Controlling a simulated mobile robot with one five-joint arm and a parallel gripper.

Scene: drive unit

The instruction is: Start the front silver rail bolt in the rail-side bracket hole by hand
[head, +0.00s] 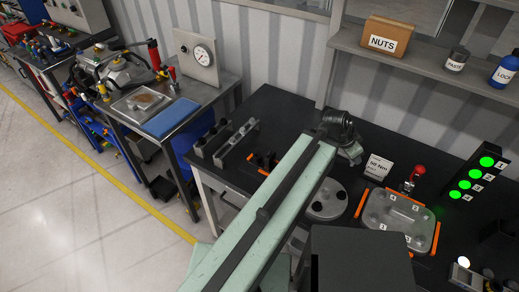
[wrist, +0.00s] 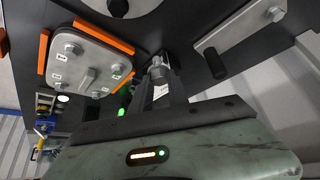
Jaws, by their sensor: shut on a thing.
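My gripper (wrist: 165,82) is seen from behind in the wrist view and is shut on a small silver bolt (wrist: 157,70), whose round end shows at the fingertips. The bolt is over the dark bench top, apart from the rail. A silver rail (wrist: 238,34) with a black cylinder (wrist: 214,63) lies at the upper right there. In the head view the silver rail (head: 238,140) lies at the bench's left end, with my arm reaching past it on the right. My fingertips are hidden there. I cannot make out the bracket hole.
A square plate with several bolts and orange edges (head: 432,238) sits on the bench to the right, beside a round disc (head: 326,200). A shelf (head: 420,62) overhangs the back.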

